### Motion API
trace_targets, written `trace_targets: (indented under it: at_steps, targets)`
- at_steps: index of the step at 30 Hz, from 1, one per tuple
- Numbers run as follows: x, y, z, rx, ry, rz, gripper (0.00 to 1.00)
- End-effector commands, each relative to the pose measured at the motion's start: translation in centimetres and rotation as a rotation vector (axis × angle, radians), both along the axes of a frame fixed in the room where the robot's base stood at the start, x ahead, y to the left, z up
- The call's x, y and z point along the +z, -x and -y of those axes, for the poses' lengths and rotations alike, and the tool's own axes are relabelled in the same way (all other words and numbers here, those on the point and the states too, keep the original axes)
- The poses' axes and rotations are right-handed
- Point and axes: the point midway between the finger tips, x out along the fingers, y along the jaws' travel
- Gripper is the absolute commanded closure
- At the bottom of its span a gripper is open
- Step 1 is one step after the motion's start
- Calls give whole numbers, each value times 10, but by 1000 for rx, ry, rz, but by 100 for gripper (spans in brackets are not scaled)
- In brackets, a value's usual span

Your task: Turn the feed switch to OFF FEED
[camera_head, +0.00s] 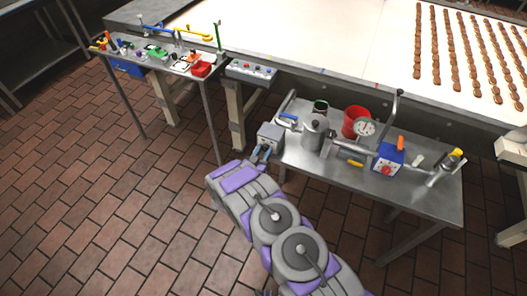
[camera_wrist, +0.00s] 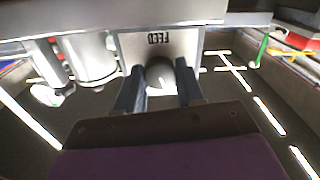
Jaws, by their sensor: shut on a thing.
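The feed switch box (camera_head: 271,132) is a small grey box at the left end of the steel table. In the wrist view its pale face (camera_wrist: 130,42) carries the word FEED, seen upside down. A dark round feed switch knob (camera_wrist: 160,70) sits below the label. My gripper (camera_head: 262,153) is at the front of the box. In the wrist view my gripper (camera_wrist: 160,88) has its two blue-grey fingers on either side of the knob, shut on it. No OFF FEED mark is readable, and the knob's setting cannot be told.
The steel table (camera_head: 330,178) holds a grey pot (camera_head: 316,130), a red bucket (camera_head: 355,120), a dial gauge (camera_head: 364,128) and a blue box with a red knob (camera_head: 388,158). A conveyor (camera_head: 350,45) with cookie rows stands behind. Open tiled floor (camera_head: 110,215) lies left.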

Motion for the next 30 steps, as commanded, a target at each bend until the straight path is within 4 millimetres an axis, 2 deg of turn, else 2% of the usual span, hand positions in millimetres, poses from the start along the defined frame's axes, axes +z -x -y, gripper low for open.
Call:
trace_targets:
  at_steps: [12,30]
  targets:
    - [-4,2,-2,7,234,-94,93]
    - [-3,1,-2,7,292,-114,93]
